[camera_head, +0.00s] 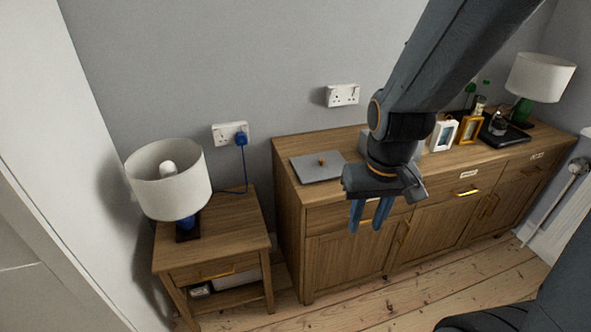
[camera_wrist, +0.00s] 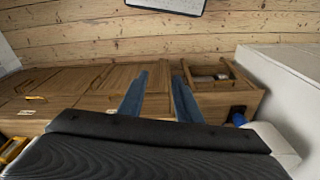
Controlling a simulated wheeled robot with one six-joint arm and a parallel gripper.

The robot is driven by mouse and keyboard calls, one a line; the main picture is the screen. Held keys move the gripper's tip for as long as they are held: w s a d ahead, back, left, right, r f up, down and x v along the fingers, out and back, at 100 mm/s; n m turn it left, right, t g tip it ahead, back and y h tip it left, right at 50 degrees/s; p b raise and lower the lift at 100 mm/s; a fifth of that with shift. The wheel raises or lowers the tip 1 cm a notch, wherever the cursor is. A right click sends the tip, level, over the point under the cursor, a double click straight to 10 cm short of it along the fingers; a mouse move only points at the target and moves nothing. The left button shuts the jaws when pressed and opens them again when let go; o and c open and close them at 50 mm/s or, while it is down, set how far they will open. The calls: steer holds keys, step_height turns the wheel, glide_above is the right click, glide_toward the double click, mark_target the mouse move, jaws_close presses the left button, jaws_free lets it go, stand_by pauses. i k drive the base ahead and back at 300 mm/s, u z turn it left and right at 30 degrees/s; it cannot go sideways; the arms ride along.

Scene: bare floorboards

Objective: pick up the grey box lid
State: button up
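I cannot make out the lid in the wrist view.
The wooden sideboard (camera_head: 345,250) carries photo frames (camera_head: 443,136), a dark tray (camera_head: 505,134) and a lamp (camera_head: 540,78) to the right. A nightstand (camera_head: 225,237) with a white-shaded lamp (camera_head: 168,180) stands at left. Bare floorboards (camera_head: 400,308) lie in front.

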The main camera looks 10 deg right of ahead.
mark_target(326, 165)
steer(key=i, duration=0.95)
